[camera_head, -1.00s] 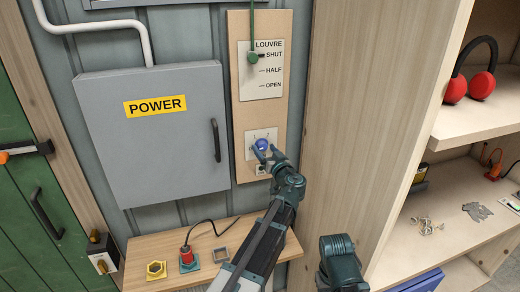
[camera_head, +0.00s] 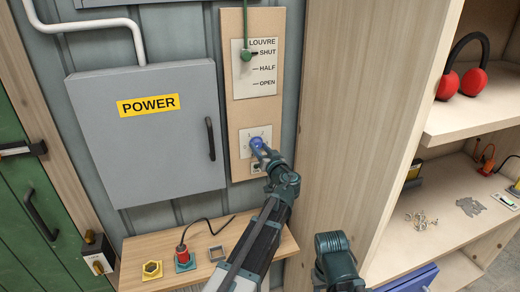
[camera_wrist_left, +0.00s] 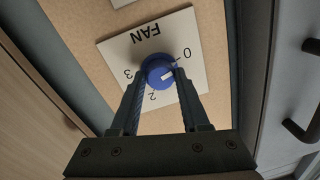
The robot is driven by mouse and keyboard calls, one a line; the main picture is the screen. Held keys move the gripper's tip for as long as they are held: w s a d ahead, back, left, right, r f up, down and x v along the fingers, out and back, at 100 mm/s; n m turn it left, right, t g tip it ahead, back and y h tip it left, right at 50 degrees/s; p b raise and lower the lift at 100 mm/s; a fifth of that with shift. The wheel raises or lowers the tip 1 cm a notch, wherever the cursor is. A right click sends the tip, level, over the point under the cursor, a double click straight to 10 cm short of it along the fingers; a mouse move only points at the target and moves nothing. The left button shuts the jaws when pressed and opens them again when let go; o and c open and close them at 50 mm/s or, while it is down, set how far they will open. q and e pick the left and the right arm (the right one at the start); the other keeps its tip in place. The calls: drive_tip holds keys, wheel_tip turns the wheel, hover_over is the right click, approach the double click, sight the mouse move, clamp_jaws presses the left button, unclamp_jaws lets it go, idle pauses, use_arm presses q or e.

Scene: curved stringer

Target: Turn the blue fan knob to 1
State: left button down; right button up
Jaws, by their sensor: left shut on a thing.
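The blue fan knob (camera_head: 256,143) sits on a white plate (camera_wrist_left: 110,50) marked FAN on the wooden wall board. My left gripper (camera_head: 262,151) is shut on the knob, with one finger on each side; in the left wrist view the fingers (camera_wrist_left: 156,80) touch its sides. The knob (camera_wrist_left: 155,66) has a white pointer mark on its lower right part in that view. The figures 0, 2 and 3 are readable; the 1 is not visible, probably behind the right-hand finger. My right gripper is not in view.
A grey POWER box (camera_head: 150,150) with a black handle is left of the board. Above the knob is the louvre plate (camera_head: 255,85) with a green lever at SHUT. A small shelf (camera_head: 205,250) is below. A wooden cabinet side (camera_head: 345,120) stands close on the right.

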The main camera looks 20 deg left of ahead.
use_arm(q)
drive_tip(key=m+b, duration=0.1)
drive_tip(key=m, duration=0.5)
drive_tip(key=shift+f+m, duration=0.1)
drive_tip(key=shift+m, duration=0.3)
drive_tip(key=m+t, duration=0.1)
drive_tip(key=m, duration=0.5)
drive_tip(key=shift+m, duration=0.4)
drive_tip(key=shift+c, duration=2)
unclamp_jaws()
drive_tip(key=shift+s, duration=0.1)
drive_tip(key=r+b+v, duration=0.1)
drive_tip(key=v, duration=1.2)
drive_tip(key=shift+s+f, duration=0.35)
drive_tip(key=shift+f, duration=0.15)
drive_tip(key=shift+d, duration=0.15)
